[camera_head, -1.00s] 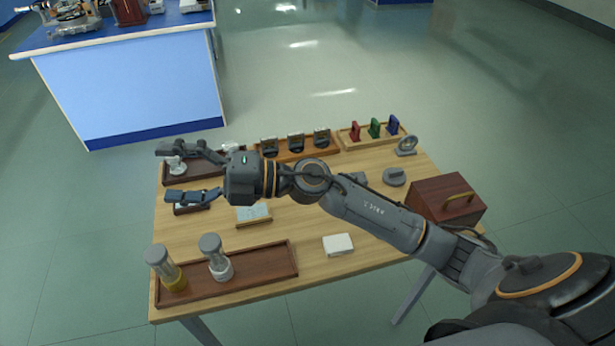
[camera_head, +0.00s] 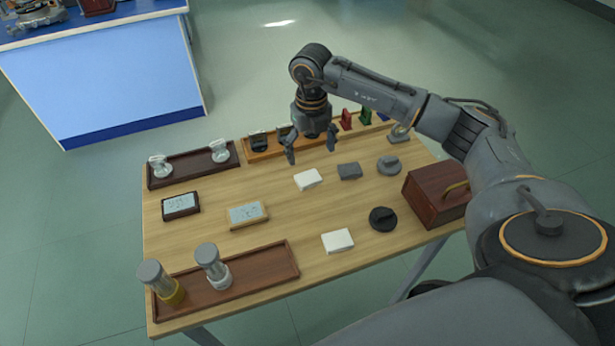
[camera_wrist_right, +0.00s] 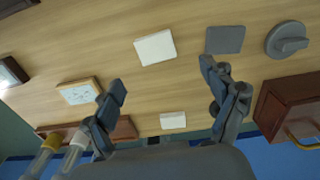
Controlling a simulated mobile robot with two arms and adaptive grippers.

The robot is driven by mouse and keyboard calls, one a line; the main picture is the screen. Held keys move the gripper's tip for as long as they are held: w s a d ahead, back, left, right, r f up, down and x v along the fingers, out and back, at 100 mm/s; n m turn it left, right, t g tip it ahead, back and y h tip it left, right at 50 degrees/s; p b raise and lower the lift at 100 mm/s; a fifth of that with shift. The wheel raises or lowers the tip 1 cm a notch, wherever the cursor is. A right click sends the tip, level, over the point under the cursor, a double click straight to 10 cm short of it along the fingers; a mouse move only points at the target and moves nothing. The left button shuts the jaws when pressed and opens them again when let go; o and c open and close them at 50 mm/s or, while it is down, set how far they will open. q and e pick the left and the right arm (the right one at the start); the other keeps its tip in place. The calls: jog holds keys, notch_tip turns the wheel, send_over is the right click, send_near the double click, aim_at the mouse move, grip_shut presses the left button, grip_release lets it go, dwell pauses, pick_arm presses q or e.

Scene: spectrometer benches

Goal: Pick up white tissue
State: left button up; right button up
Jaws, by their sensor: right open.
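Two small white folded pads that look like tissue lie flat on the wooden table (camera_head: 215,220). One white pad (camera_head: 308,180) is near the middle, beside a grey pad; the other white pad (camera_head: 338,241) is nearer the front edge. In the right wrist view the first pad (camera_wrist_right: 155,47) lies beyond the open fingers, and the second (camera_wrist_right: 173,120) shows between them. My right gripper (camera_head: 311,150) points down, open and empty, above the table just behind the first pad. My left gripper is not in view.
The grey pad (camera_head: 350,171) and a grey round knob (camera_head: 389,165) lie to the right of the first pad. A black round knob (camera_head: 382,219) and a brown box (camera_head: 436,196) stand further right. Trays with bottles and coloured pieces line the edges.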

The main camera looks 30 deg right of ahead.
aim_at(308, 177)
jog(key=f, duration=0.2)
jog(key=f+p, duration=0.1)
jog(key=f, duration=0.5)
jog(key=shift+w+a+f, duration=0.15)
jog(key=shift+a, duration=0.15)
jog(key=c, duration=0.9)
